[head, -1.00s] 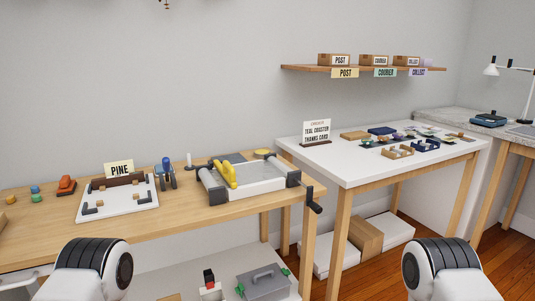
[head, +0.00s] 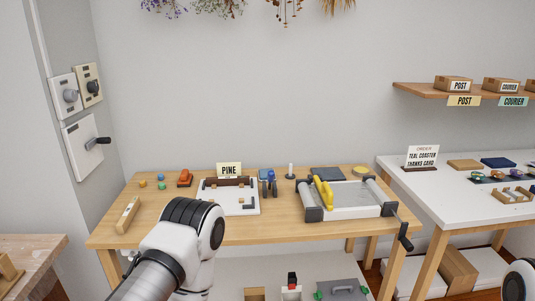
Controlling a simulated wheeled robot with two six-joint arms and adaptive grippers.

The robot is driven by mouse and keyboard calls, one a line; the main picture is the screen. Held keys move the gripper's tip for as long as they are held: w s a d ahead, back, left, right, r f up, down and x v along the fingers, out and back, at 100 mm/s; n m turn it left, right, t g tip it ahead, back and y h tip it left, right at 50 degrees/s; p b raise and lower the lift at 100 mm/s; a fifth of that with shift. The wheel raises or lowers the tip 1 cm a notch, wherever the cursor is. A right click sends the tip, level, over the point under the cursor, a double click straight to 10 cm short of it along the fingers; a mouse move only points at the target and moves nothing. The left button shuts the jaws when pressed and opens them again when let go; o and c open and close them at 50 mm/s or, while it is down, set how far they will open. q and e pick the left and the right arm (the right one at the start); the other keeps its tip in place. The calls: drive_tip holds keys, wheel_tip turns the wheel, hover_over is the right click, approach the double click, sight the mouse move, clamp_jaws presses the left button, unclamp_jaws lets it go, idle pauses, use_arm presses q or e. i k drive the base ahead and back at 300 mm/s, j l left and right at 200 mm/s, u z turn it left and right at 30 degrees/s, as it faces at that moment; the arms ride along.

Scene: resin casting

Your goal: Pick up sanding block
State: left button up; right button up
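A long pale wooden block (head: 128,214) lies at the bench's left end. I cannot tell for sure which of these is the sanding block. My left arm shows at the bottom, left of centre, in front of the bench, but its gripper fingers are not visible. Only a small part of my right arm shows at the lower right corner, and its gripper is out of view.
A white board with corner stops (head: 244,206) stands below the PINE sign (head: 229,170). A white table (head: 450,197) is at the right, another bench (head: 40,243) at the left.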

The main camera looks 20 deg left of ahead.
sight(185, 179)
drive_tip(key=u, duration=1.15)
